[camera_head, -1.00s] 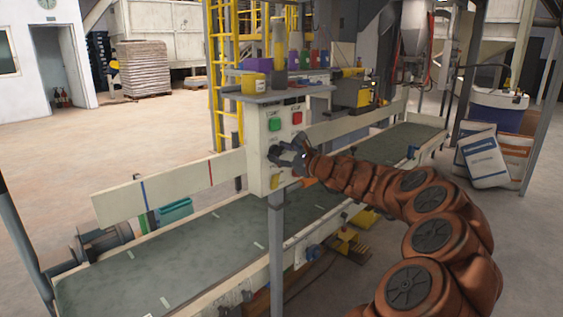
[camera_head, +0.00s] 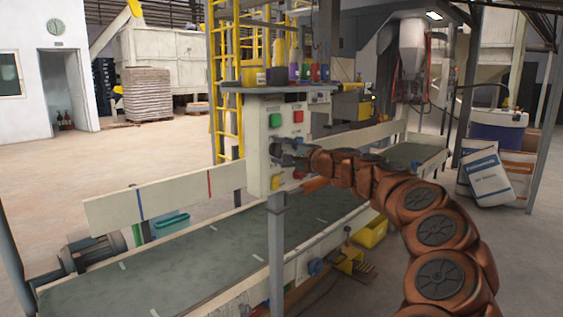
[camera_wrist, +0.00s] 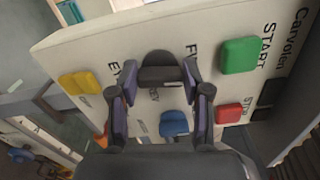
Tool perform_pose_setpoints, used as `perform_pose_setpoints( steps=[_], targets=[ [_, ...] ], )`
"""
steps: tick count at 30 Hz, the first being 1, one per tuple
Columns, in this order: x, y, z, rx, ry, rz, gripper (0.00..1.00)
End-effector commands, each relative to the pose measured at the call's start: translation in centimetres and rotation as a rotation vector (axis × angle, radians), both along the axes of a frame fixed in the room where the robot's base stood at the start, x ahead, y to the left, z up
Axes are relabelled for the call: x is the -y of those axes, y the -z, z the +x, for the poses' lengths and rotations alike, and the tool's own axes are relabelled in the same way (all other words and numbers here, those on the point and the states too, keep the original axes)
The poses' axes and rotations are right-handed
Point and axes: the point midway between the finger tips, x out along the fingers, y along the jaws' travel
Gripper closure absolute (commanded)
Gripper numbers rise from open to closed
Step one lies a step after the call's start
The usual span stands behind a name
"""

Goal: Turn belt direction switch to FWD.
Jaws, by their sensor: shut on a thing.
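The belt direction switch looks like a black knob (camera_wrist: 160,72) on the cream control panel (camera_head: 256,160), below the green START button (camera_wrist: 239,55). My gripper (camera_head: 283,150) is at the panel's face. In the wrist view, its two fingers (camera_wrist: 160,92) are on either side of the knob, shut on it. Lettering beside the knob is partly hidden; one label begins with F. I cannot tell which way the knob points.
Close around the knob are a red button (camera_wrist: 229,115), a blue button (camera_wrist: 173,123) and a yellow button (camera_wrist: 80,85). A shelf (camera_head: 268,88) with bottles tops the panel. The conveyor belt (camera_head: 190,255) runs beneath.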

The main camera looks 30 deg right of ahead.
Motion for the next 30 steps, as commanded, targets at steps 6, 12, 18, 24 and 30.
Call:
perform_pose_setpoints(
  steps=[6, 12, 18, 24, 30],
  targets=[
    [-0.08, 0.26, 0.03, 0.027, 0.000, -0.111, 0.87],
    [-0.09, 0.16, 0.05, 0.039, 0.000, -0.166, 0.87],
    [-0.04, 0.05, 0.03, 0.043, 0.001, -0.184, 0.87],
    [-0.02, 0.03, 0.04, 0.043, 0.001, -0.185, 0.87],
    [-0.02, 0.03, 0.03, 0.043, 0.001, -0.184, 0.45]
  ],
)
